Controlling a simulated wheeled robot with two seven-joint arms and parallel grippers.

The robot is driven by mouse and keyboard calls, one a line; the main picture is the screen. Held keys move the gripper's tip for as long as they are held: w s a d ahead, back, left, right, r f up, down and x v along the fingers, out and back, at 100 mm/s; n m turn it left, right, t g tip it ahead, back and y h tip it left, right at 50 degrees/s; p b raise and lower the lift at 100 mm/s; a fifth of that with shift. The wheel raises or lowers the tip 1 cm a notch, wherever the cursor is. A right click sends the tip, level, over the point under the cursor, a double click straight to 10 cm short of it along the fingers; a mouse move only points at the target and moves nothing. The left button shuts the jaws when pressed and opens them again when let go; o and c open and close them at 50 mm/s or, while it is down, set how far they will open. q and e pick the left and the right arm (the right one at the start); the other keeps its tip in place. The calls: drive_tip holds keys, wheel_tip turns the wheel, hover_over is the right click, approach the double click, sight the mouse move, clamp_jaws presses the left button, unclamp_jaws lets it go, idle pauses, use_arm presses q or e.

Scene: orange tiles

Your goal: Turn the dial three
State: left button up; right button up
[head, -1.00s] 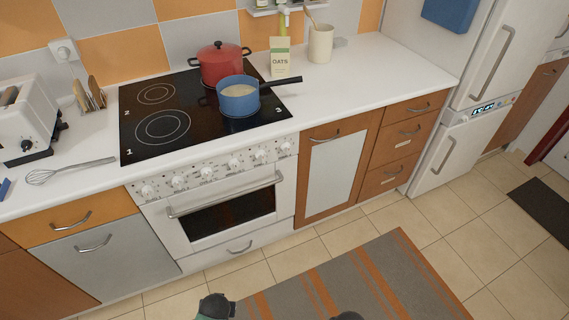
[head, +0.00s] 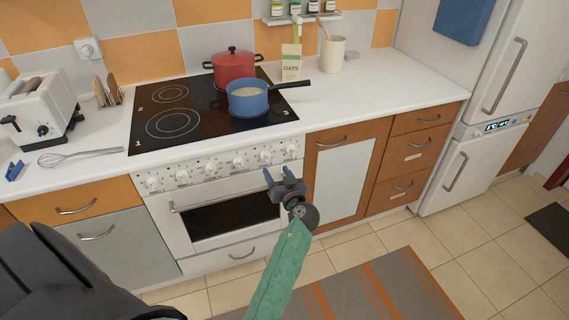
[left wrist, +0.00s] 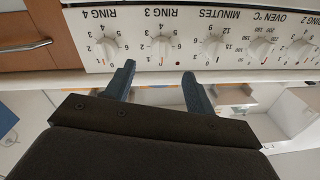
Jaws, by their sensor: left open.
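The dial labelled RING 3 (left wrist: 161,46) is on the oven's white control panel. It appears upside down in the left wrist view, between the RING 4 dial (left wrist: 107,48) and the MINUTES dial (left wrist: 211,47). In the head view it is the fifth dial from the left (head: 264,157). My left gripper (head: 276,171) is in front of the panel, just below this dial. Its two fingers (left wrist: 159,70) are open, with nothing between them, and they point toward the dial without enclosing it. My right gripper is not in view.
A blue pot (head: 247,103) stands on the black hob (head: 205,135), its handle pointing right. A red pot (head: 233,72) stands behind it. The oven handle (head: 225,193) runs below the dials. A whisk (head: 80,157) lies on the counter at left.

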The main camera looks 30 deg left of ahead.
sight(268, 159)
use_arm(q)
drive_tip(key=p+x, duration=0.2)
drive_tip(key=x, duration=0.3)
drive_tip(key=shift+r, duration=0.15)
drive_tip(key=shift+x, duration=0.9)
drive_tip(key=shift+w+a+f, duration=0.1)
drive_tip(key=shift+a+f, duration=0.15)
drive_tip(key=shift+a, duration=0.1)
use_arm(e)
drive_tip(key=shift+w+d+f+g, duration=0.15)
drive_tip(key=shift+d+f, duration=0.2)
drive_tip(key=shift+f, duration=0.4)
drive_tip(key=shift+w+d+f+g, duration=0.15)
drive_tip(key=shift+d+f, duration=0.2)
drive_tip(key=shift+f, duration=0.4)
use_arm(q)
drive_tip(key=c, duration=1)
